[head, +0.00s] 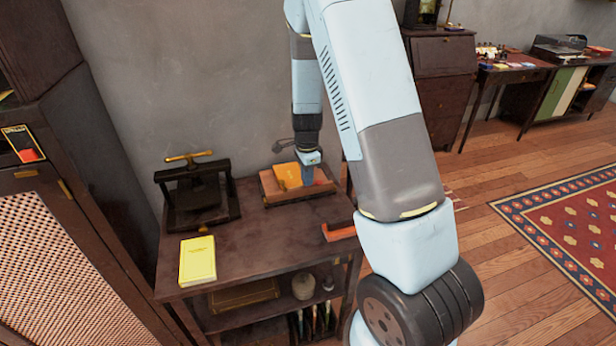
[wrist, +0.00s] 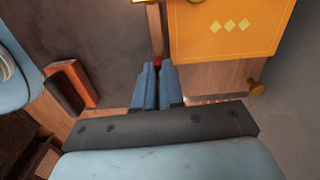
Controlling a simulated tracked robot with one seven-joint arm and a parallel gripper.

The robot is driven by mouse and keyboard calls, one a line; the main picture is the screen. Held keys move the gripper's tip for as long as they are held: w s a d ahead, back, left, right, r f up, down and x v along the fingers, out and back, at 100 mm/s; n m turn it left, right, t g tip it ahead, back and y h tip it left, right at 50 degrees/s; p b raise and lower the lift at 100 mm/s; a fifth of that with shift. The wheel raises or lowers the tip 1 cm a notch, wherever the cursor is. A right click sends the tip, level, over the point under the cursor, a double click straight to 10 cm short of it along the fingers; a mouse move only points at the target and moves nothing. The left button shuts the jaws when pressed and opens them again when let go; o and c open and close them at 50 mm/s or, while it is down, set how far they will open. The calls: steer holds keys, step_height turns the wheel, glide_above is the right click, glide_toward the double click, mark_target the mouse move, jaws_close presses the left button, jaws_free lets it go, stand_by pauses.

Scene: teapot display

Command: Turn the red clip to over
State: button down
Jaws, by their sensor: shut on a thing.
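My gripper (head: 308,181) is over the wooden board on the dark table, beside the orange book. In the wrist view its two blue fingers (wrist: 157,66) are together. A small piece of red, seemingly the red clip (wrist: 157,62), shows at the fingertips. Most of it is hidden by the fingers, so its exact position cannot be told. In the wrist view it sits at the end of a thin wooden strip (wrist: 154,30). The orange book (wrist: 226,28), with pale diamonds on its cover, lies just right of the fingers; it also shows in the head view (head: 286,187).
A dark press (head: 195,195) with a brass handle stands at the table's left. A yellow book (head: 198,260) lies near the front edge. An orange-red bracket (head: 338,232) is at the right edge. A brass knob (wrist: 256,87) sticks out beside the orange book.

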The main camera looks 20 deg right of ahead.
steer(key=n, duration=0.3)
steer(key=shift+n, duration=0.4)
steer(key=n, duration=0.4)
steer(key=shift+w+n, duration=0.1)
steer(key=shift+n, duration=0.2)
steer(key=n, duration=0.4)
steer(key=shift+n, duration=2.4)
steer(key=c, duration=1.2)
jaws_free()
steer(key=shift+c, duration=0.2)
steer(key=shift+r, duration=0.1)
